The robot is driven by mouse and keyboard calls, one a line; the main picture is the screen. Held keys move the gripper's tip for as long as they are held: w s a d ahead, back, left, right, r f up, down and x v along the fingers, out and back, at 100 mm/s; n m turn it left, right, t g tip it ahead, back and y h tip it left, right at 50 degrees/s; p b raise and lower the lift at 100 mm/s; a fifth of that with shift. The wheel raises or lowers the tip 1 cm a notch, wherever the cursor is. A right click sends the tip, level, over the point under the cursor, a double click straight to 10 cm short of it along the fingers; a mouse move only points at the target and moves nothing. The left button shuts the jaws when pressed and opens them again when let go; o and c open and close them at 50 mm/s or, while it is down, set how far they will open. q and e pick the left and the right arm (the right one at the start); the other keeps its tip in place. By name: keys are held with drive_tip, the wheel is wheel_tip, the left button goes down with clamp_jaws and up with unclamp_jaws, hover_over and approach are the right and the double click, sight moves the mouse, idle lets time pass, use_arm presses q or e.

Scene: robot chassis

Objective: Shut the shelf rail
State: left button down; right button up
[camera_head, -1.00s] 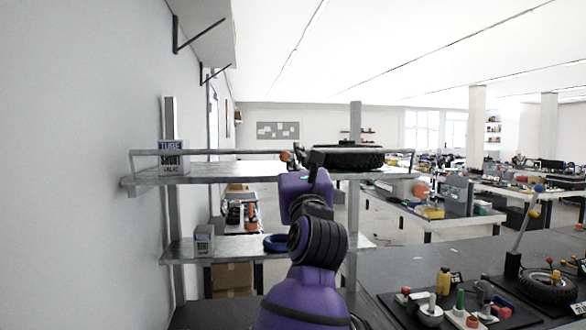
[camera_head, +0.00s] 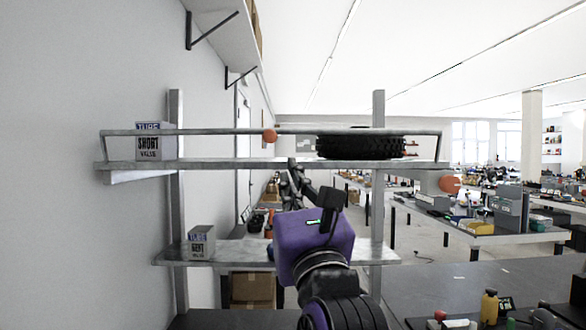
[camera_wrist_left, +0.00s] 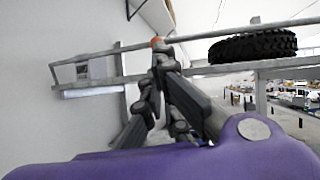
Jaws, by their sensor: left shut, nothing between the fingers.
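The shelf rail (camera_head: 215,132) is a thin metal bar running along the upper shelf (camera_head: 270,165), standing above its front edge. It carries an orange ball knob (camera_head: 269,135). In the wrist view the rail (camera_wrist_left: 115,50) slants across the top, with the knob (camera_wrist_left: 157,42) just beyond my fingertips. My left gripper (camera_head: 293,165) is shut and empty, just below and right of the knob in the head view. In the wrist view the left gripper (camera_wrist_left: 160,62) points up at the knob; whether they touch I cannot tell. My right gripper is out of view.
A black tyre (camera_head: 360,146) and a valve box (camera_head: 155,142) stand on the upper shelf behind the rail. Another box (camera_head: 201,242) is on the lower shelf (camera_head: 230,254). A second orange ball (camera_head: 449,184) is at the right end. A wall stands close at left.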

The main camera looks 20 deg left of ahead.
use_arm(q)
drive_tip(key=p, duration=0.2)
approach(273, 139)
drive_tip(key=x, duration=0.5)
drive_tip(key=shift+r, duration=0.25)
drive_tip(key=shift+w+a+r+p, duration=0.2)
drive_tip(key=shift+w+a+p, duration=0.15)
drive_tip(key=shift+w, duration=0.35)
